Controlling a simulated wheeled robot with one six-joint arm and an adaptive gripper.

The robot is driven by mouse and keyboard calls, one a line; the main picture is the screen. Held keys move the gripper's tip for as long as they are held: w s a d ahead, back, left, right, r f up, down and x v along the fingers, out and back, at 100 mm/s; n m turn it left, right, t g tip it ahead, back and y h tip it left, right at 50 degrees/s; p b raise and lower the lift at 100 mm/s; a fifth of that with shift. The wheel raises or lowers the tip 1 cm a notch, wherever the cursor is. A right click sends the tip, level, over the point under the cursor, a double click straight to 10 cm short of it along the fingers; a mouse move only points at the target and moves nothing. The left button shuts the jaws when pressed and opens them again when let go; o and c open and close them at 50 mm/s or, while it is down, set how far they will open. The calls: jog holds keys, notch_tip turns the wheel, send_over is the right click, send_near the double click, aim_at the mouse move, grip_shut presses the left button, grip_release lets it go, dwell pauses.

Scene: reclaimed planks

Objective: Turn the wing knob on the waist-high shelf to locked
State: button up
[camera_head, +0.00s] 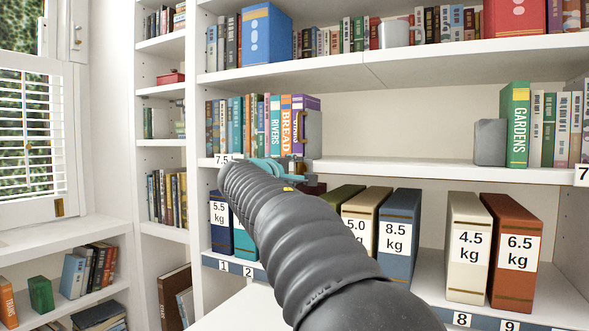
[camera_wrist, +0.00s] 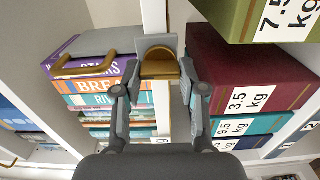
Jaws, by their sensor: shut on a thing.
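The wing knob (camera_wrist: 160,68) is brass-coloured and sits on a grey mount (camera_wrist: 152,44) at the white shelf's front edge in the wrist view. Its wing lies roughly across that picture, between my two fingers. My gripper (camera_wrist: 160,80) is shut on it, one finger at each side. No locked mark can be read.
A row of books (camera_head: 262,125) stands on the shelf by my gripper. A brass handle (camera_wrist: 85,66) shows near them in the wrist view. Weight-labelled binders (camera_head: 400,225) stand below, including the 3.5 kg one (camera_wrist: 243,98) close to my right finger. The shelf's middle is bare.

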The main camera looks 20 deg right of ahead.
dwell(0.4)
jog(key=o, duration=1.1)
jog(key=shift+o, duration=0.2)
jog(key=v, duration=1.2)
